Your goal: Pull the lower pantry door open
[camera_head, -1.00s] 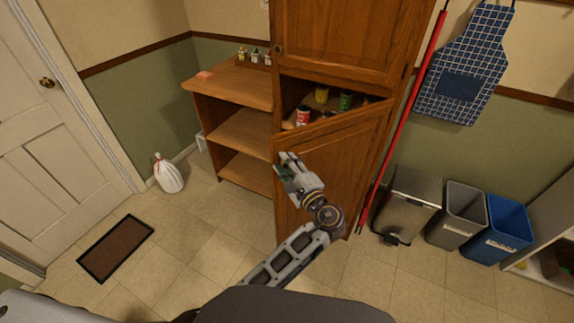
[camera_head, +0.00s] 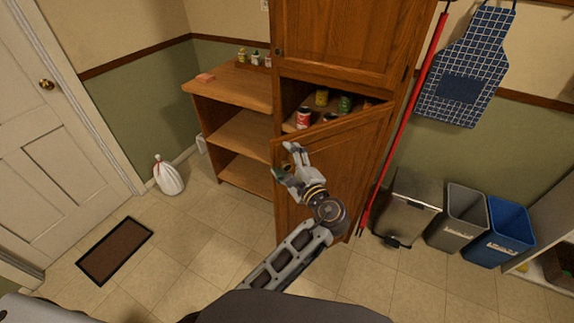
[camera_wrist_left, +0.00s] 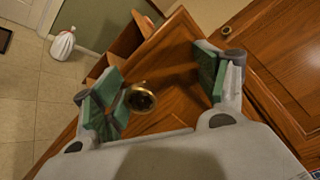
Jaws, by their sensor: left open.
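The lower pantry door (camera_head: 345,150) is brown wood and stands ajar, its free left edge swung out from the cabinet. Cans show in the gap above its top edge. My left gripper (camera_head: 283,160) is open at the upper left part of this door. In the left wrist view, the round brass knob (camera_wrist_left: 140,98) of the lower door lies between the two green-padded fingers, closer to the left finger. The fingers are not closed on it. The knob is hidden in the head view. The upper pantry door (camera_head: 345,40) is shut. My right gripper is not in view.
An open wooden shelf unit (camera_head: 240,132) adjoins the pantry on the left. A metal trash can (camera_head: 408,207), a grey bin (camera_head: 461,215) and a blue bin (camera_head: 499,232) stand to the right. A red pole (camera_head: 405,120) leans beside the pantry. Floor at left is mostly clear.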

